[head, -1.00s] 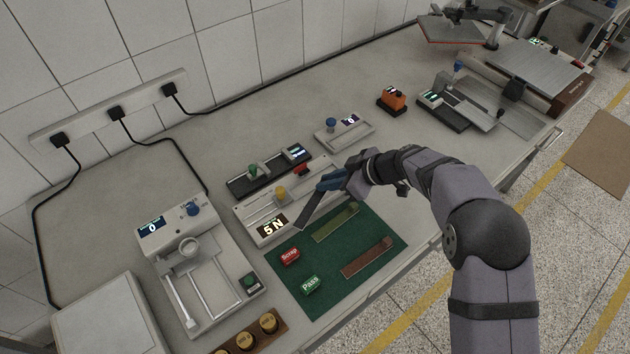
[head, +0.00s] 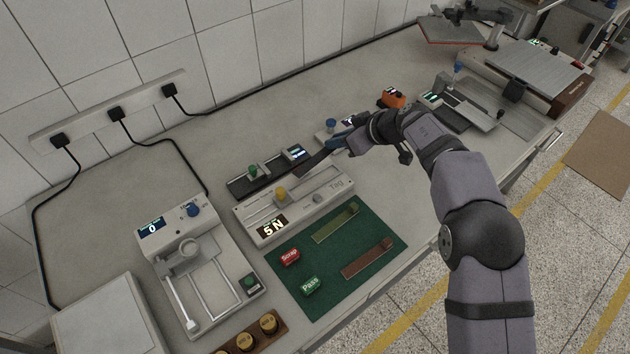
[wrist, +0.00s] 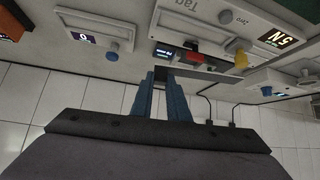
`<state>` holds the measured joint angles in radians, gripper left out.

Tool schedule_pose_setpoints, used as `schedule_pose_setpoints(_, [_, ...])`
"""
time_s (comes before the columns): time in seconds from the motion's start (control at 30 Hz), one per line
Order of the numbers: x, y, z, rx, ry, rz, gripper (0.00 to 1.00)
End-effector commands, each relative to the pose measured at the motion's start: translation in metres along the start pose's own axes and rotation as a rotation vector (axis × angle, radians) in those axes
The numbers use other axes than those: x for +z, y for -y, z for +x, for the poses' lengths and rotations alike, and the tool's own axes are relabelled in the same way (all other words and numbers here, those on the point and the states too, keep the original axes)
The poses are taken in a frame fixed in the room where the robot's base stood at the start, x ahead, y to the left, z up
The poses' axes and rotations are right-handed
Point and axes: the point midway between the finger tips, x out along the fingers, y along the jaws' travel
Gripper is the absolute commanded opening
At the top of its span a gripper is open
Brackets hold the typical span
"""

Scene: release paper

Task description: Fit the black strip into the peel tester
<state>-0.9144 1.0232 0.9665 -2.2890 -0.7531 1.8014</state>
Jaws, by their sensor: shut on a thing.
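My gripper (head: 334,147) is shut on the black strip (head: 312,162) and holds it by one end, with the strip pointing down-left in the head view. In the wrist view the blue fingers (wrist: 163,80) pinch the strip (wrist: 212,75), which sticks out to the right. The strip's free end is near the black fixture (head: 262,177) with a green knob and a lit display; I cannot tell if they touch. A pale tester (head: 250,232) reading 5 N, with a yellow knob, lies in front. No legible label shows which unit is the peel tester.
A larger pale unit (head: 222,288) reading 0 stands left. A green mat (head: 330,285) holds Scrap (head: 290,257) and Pass (head: 310,286) blocks and two strips. A small pale unit with a blue knob (head: 331,124) and an orange box (head: 393,98) stand behind my gripper. The bench's back left is clear.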

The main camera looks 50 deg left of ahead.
Motion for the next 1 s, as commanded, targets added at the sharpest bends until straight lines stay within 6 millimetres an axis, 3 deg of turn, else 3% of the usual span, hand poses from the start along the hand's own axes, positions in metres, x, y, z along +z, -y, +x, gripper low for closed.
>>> schedule_pose_setpoints(0.57, [0.004, 0.000, 0.003, 0.109, 0.000, 0.110, 0.00])
schedule_pose_setpoints(1.0, [0.043, 0.000, 0.042, 0.109, -0.001, 0.109, 0.00])
